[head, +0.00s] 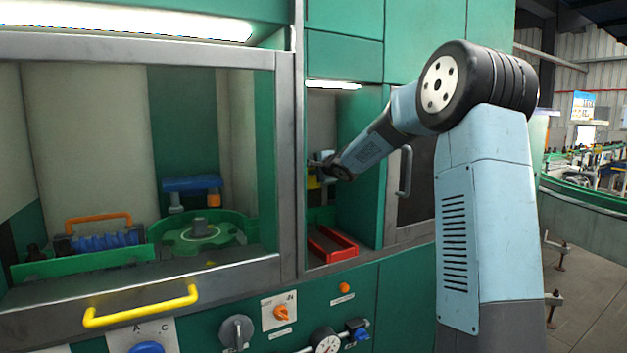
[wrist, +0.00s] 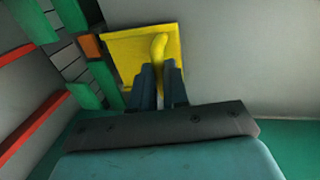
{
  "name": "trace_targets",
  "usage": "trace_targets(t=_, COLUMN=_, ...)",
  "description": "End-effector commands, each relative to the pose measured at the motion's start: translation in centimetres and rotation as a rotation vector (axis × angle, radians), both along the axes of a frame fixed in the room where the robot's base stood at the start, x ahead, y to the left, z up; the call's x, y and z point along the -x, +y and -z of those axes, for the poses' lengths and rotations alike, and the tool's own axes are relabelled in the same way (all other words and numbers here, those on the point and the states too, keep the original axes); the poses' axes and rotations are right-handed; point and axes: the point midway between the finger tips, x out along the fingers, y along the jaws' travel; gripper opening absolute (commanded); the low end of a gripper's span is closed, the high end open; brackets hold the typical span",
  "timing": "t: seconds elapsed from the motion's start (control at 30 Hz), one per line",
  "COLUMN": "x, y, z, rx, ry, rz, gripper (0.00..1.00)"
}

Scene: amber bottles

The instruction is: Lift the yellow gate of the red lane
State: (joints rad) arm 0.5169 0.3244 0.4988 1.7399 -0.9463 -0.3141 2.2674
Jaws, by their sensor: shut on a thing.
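The yellow gate (wrist: 130,50) shows in the wrist view as a flat yellow plate with a raised yellow handle (wrist: 159,46). My gripper (wrist: 159,72) has its two dark fingers close together on the handle's lower end, shut on it. In the head view my gripper (head: 318,168) reaches into the narrow opening, and a small part of the yellow gate (head: 313,183) shows below it. The red lane (head: 332,245) is a red-walled channel at the bottom of that opening. My wrist hides most of the gate in the head view.
A grey frame post (head: 299,150) borders the opening on the left, and a green wall (head: 362,185) on the right. A grey door handle (head: 405,170) stands near my forearm. A green wheel (head: 200,232) sits behind the left window. A yellow bar handle (head: 140,306) juts out below.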

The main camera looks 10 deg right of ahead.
Motion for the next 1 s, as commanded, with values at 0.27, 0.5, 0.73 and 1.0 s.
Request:
trace_targets(t=0.27, x=-0.02, y=0.06, z=-0.57, rx=0.000, ry=-0.003, rz=-0.001, gripper=0.00)
trace_targets(t=0.5, x=-0.04, y=0.09, z=-0.68, rx=-0.001, ry=-0.005, rz=-0.001, gripper=0.20)
trace_targets(t=0.73, x=-0.02, y=0.06, z=-0.49, rx=-0.001, ry=-0.002, rz=-0.001, gripper=0.40)
trace_targets(t=1.0, x=0.16, y=-0.04, z=-0.43, rx=0.000, ry=-0.001, rz=0.000, gripper=0.40)
